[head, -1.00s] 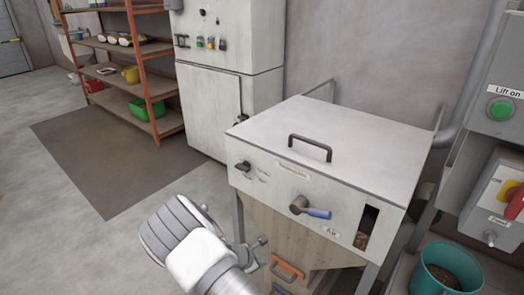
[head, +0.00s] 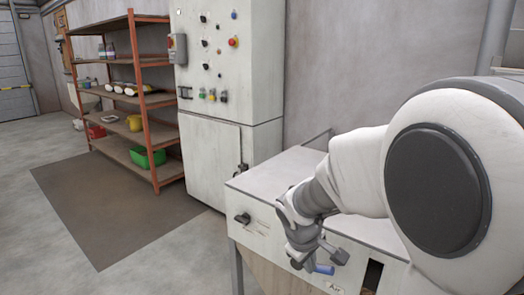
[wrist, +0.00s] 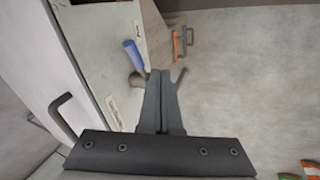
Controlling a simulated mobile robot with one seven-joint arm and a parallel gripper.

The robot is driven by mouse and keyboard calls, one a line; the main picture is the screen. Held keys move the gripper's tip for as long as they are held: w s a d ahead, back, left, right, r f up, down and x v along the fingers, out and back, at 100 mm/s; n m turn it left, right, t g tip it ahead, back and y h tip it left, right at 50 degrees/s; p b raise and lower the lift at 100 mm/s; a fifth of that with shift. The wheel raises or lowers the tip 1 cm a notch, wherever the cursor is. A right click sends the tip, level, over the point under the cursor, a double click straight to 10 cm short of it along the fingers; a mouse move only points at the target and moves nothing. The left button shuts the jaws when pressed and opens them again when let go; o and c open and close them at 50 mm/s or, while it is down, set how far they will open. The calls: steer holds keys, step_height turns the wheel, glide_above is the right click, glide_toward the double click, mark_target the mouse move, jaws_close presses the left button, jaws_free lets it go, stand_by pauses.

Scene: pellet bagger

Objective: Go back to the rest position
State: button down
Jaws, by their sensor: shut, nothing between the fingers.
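My gripper (head: 318,256) is in front of the white hopper cabinet (head: 262,222) in the head view. In the wrist view its two dark fingers (wrist: 160,92) are shut together with nothing between them. The blue valve lever (head: 324,269) shows just below the gripper in the head view. The lever also shows in the wrist view (wrist: 133,55), to the left of the fingertips; the exact gap is unclear. My arm hides the right part of the cabinet and its lid handle in the head view. The lid handle (wrist: 62,115) shows in the wrist view.
A tall control cabinet (head: 212,165) stands behind the hopper. An orange shelf rack (head: 150,100) with bins stands at the back left. A dark mat (head: 105,215) and open floor lie at the left. An orange handle (wrist: 182,42) is low on the hopper.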

steer(key=s+d+r+m+t+y, duration=0.15)
steer(key=s+r+m, duration=0.35)
steer(key=s, duration=0.5)
steer(key=s+d+r+m+t+y, duration=0.1)
steer(key=s+d+r+m, duration=0.15)
steer(key=s+r, duration=0.65)
step_height(320, 180, up, 15)
steer(key=s+a+p, duration=0.1)
steer(key=p, duration=1.5)
steer(key=shift+s+p, duration=0.35)
steer(key=shift+p, duration=0.05)
steer(key=shift+d+f+m+g, duration=0.1)
steer(key=shift+d+m+g, duration=0.15)
steer(key=shift+m, duration=0.1)
